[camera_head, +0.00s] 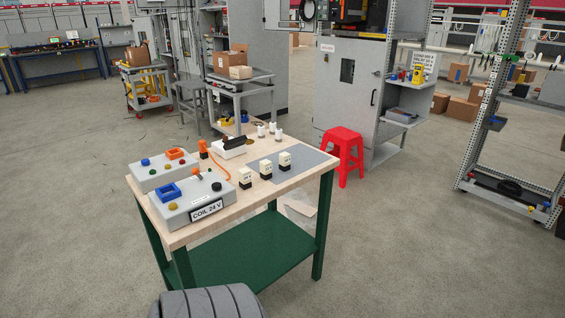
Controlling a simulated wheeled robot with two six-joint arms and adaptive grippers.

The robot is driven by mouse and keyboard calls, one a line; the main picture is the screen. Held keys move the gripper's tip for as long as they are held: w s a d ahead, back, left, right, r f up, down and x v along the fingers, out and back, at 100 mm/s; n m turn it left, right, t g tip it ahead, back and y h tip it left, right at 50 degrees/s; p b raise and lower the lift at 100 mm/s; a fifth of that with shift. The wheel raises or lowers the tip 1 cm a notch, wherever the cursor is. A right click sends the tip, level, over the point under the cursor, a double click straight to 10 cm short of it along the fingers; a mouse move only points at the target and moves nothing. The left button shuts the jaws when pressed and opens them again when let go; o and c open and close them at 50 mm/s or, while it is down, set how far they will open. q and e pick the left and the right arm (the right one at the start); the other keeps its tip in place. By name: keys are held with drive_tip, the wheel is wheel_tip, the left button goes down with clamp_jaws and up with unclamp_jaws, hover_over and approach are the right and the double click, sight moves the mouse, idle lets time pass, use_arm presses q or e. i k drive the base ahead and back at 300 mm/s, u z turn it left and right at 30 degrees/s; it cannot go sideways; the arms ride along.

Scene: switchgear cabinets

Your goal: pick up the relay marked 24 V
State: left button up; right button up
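Three small relays with cream tops and black bases stand on the wooden tabletop: a left one (245,178), a middle one (266,169) and a right one (285,161). The middle and right ones are on or at the edge of a grey mat (310,163). Any marks on them are too small to read. A grey box (178,212) at the table's front left carries a label (207,209) reading "COIL 24 V". Neither of my grippers is in view.
A second grey box (143,176) stands behind the labelled one. An orange-handled tool (203,148), a black-topped white device (232,148) and small white pieces (272,128) are at the table's back. A red stool (344,155) stands right of the table.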

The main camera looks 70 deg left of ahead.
sight(245, 174)
drive_tip(key=u, duration=0.2)
drive_tip(key=i, duration=1.5)
drive_tip(key=u, duration=1.25)
drive_tip(key=i, duration=0.9)
drive_tip(key=u, duration=0.9)
